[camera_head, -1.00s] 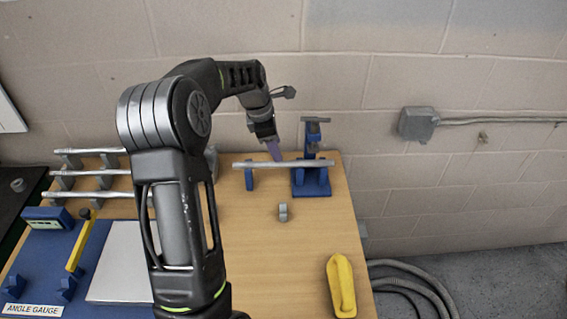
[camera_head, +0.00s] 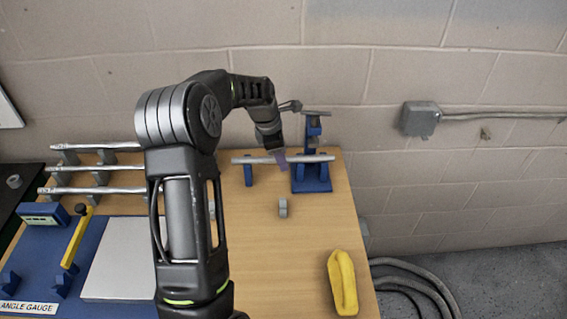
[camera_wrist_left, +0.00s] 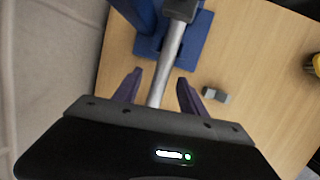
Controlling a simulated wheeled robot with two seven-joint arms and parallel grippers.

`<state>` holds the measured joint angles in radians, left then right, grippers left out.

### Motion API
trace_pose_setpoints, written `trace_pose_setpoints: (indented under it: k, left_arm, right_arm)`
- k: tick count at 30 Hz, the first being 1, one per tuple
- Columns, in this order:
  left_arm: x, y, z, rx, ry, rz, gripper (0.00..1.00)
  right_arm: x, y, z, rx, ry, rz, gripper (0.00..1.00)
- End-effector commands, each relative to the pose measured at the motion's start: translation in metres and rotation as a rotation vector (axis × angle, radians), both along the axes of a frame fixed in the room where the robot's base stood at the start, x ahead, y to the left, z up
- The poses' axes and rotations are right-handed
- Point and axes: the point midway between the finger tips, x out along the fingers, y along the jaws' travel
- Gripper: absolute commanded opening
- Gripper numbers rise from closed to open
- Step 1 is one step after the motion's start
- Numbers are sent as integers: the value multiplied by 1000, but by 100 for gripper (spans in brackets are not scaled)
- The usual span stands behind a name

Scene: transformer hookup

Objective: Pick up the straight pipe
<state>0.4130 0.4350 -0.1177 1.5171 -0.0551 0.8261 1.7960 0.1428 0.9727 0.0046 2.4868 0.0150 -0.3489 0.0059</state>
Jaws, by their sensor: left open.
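A straight grey pipe (camera_head: 255,160) lies level across a small blue support (camera_head: 248,176) and a blue stand (camera_head: 311,186) at the back of the table. It also shows in the left wrist view (camera_wrist_left: 168,65), running between my fingers toward the stand. My left gripper (camera_head: 282,158) is open, its purple fingers pointing down at the pipe. In the left wrist view the fingers of the gripper (camera_wrist_left: 159,88) sit on either side of the pipe. I cannot tell whether they touch it. My right gripper is not in view.
More pipes (camera_head: 88,190) lie on a rack at left. A blue angle gauge board (camera_head: 45,262) with a yellow arm is front left. A small grey piece (camera_head: 283,208) and a yellow object (camera_head: 341,283) stand on the table. The table's middle is mostly clear.

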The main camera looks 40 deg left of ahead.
Motion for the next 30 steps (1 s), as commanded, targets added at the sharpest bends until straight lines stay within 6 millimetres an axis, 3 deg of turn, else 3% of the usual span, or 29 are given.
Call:
trace_pose_setpoints:
  k: [16,30]
  left_arm:
    - [0,0,2,0,0,0,49]
    - [0,0,1,0,0,0,11]
  right_arm:
    - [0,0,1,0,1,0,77]
    - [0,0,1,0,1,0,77]
